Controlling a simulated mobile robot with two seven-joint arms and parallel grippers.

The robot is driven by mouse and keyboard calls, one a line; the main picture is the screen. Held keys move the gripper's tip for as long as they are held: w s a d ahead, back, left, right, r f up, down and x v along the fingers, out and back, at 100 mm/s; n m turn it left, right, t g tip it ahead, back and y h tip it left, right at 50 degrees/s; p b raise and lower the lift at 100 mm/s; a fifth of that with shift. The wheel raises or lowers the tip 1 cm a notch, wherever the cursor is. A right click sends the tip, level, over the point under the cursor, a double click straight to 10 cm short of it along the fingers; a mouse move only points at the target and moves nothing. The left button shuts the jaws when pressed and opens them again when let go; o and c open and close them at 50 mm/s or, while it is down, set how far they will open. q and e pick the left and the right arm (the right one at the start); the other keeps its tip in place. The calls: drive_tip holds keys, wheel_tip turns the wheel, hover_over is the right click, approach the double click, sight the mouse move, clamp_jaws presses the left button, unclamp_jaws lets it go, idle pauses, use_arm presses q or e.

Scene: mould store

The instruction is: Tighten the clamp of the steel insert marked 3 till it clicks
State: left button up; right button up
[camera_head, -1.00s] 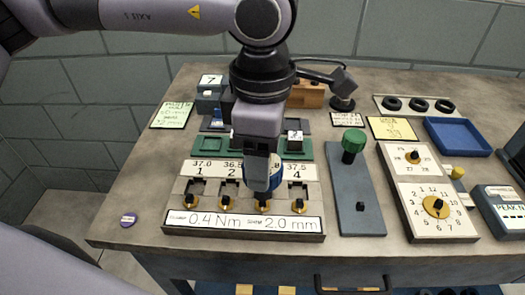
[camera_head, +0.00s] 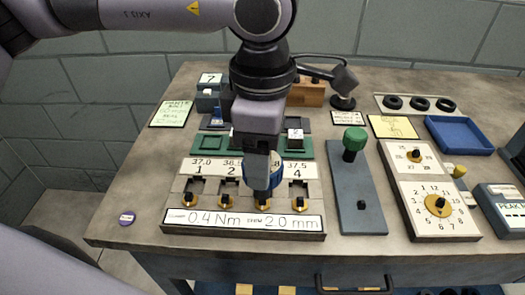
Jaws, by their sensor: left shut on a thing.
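The clamp rack (camera_head: 175,217) has stations marked 1, 2, 3 and 4, with the 3 hidden behind my arm. Its front label reads 0.4 Nm and 2.0 mm. Each station has a brass disc with a black knob; the one at station 3 (camera_head: 264,206) is just below my fingers. My left gripper (camera_head: 262,185) points down over station 3, shut on a round blue tool (camera_head: 276,178) with a pale upper rim. The tool stands upright above the station 3 knob; whether they touch is hidden. The insert at station 3 is covered. My right gripper is not in view.
A green knob (camera_head: 354,140) on a grey plate (camera_head: 360,190) stands right of the rack. Further right are a dial board (camera_head: 410,190), a blue tray (camera_head: 458,137) and a PEAK N readout (camera_head: 505,205).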

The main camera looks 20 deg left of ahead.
use_arm(q)
drive_tip(key=shift+f+b, duration=0.15)
drive_tip(key=shift+b, duration=0.55)
idle(1.0)
drive_tip(key=shift+f+b, duration=0.95)
idle(0.4)
drive_tip(key=o, duration=0.5)
drive_tip(key=c, duration=0.6)
drive_tip(key=shift+f+m, duration=0.1)
drive_tip(key=shift+m, duration=1.1)
drive_tip(key=shift+m+b, duration=0.3)
drive_tip(key=shift+m, duration=0.5)
